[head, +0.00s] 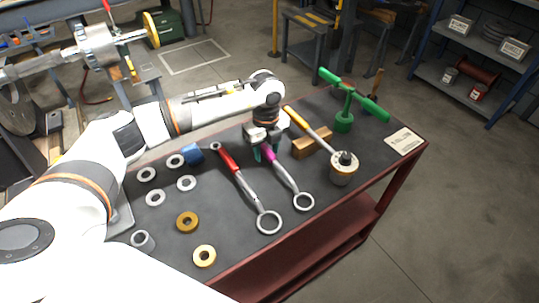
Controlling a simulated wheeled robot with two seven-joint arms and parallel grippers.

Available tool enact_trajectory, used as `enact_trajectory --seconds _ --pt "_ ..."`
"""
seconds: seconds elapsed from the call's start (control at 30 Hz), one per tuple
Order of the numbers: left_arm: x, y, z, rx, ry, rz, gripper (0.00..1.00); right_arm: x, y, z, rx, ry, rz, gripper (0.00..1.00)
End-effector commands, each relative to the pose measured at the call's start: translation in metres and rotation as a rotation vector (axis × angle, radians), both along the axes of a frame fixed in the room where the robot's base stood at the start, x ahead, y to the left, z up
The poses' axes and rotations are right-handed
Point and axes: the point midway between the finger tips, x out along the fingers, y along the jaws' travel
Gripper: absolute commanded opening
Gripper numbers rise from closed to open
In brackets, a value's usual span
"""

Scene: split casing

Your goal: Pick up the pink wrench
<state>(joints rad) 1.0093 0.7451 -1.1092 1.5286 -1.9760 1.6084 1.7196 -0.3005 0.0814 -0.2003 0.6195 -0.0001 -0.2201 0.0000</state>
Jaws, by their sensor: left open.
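The pink wrench (287,179) lies on the dark top of the red-framed table (335,205). Its ring end points toward the near edge, and its pink handle runs up under my left gripper. My left gripper (268,154) points down over the handle end, with its teal fingers open around or just above it. I cannot tell whether they touch it. The gripper hides the far end of the handle. My right gripper is not in view.
A red-handled wrench (243,186) lies close to the left. Several rings (187,222) lie left. A green tool (344,117) stands at the back.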

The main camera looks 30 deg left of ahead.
Motion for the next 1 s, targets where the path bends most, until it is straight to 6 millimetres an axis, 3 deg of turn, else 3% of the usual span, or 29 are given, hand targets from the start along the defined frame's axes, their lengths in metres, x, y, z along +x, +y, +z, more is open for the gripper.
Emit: enact_trajectory --seconds 0.23,0.5,0.87,1.0 --pt "0.0 0.0 -0.002 -0.001 -0.001 0.0 0.42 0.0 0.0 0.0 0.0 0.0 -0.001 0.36" --pt "0.0 0.0 -0.002 -0.001 0.0 0.0 0.0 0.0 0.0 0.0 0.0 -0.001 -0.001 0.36" --pt "0.001 0.0 0.001 -0.002 -0.003 0.0 0.0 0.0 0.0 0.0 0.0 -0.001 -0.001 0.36" --pt "0.001 0.0 0.014 -0.003 -0.005 0.0 0.0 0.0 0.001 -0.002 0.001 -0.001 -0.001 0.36"
